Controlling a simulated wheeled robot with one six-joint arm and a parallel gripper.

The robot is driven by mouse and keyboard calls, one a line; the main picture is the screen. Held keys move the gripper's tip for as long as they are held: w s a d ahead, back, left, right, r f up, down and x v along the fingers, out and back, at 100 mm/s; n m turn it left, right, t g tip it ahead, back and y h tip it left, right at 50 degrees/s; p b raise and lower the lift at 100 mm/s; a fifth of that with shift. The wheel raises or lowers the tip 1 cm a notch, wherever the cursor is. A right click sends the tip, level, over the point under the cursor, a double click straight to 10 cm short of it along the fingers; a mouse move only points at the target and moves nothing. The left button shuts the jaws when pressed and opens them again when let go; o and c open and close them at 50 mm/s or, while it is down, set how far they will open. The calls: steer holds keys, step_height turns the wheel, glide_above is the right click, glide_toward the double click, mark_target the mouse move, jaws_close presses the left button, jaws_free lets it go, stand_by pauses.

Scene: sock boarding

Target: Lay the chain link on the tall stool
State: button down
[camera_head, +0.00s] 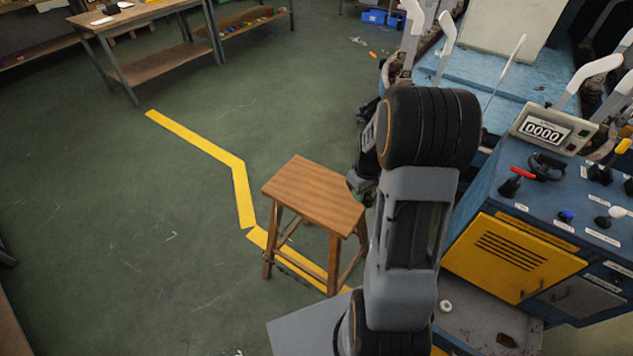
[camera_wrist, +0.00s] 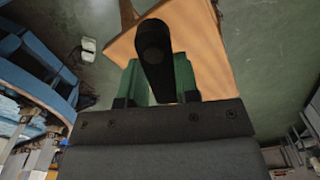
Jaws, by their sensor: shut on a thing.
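The wooden stool (camera_head: 313,195) stands upright on the green floor left of my arm, its square seat bare in the head view. The seat (camera_wrist: 207,45) also shows behind my gripper in the wrist view. My gripper (camera_wrist: 157,82) has green fingers, shut on a black elongated piece with a rounded end, the chain link (camera_wrist: 153,45). The link sticks out past the fingertips and overlaps the seat in the picture; I cannot tell the gap between them. In the head view my gripper (camera_head: 362,185) is at the seat's right edge, partly behind my arm, and the link cannot be made out.
A blue machine with a control panel (camera_head: 580,205) and a yellow door (camera_head: 525,258) stands close on the right. A dark curved object (camera_head: 546,165) lies on its top. A workbench (camera_head: 150,20) is at the back left. The floor left of the stool is clear, with yellow tape (camera_head: 200,138).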

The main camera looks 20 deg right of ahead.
steer(key=w+a+f+p, duration=0.1)
steer(key=w+a+f, duration=0.2)
steer(key=w, duration=0.5)
glide_above(328, 196)
steer(key=f, duration=0.5)
steer(key=shift+s+d+f+p, duration=0.15)
steer(key=shift+s+f+p, duration=0.15)
steer(key=shift+f+p, duration=0.1)
steer(key=shift+w+f, duration=0.2)
steer(key=shift+f, duration=0.15)
steer(key=shift+w+f+p, duration=0.15)
steer(key=shift+f+p, duration=0.25)
steer(key=shift+f, duration=1.3)
steer(key=shift+f, duration=0.2)
steer(key=c, duration=0.8)
jaws_free()
steer(key=shift+c, duration=0.2)
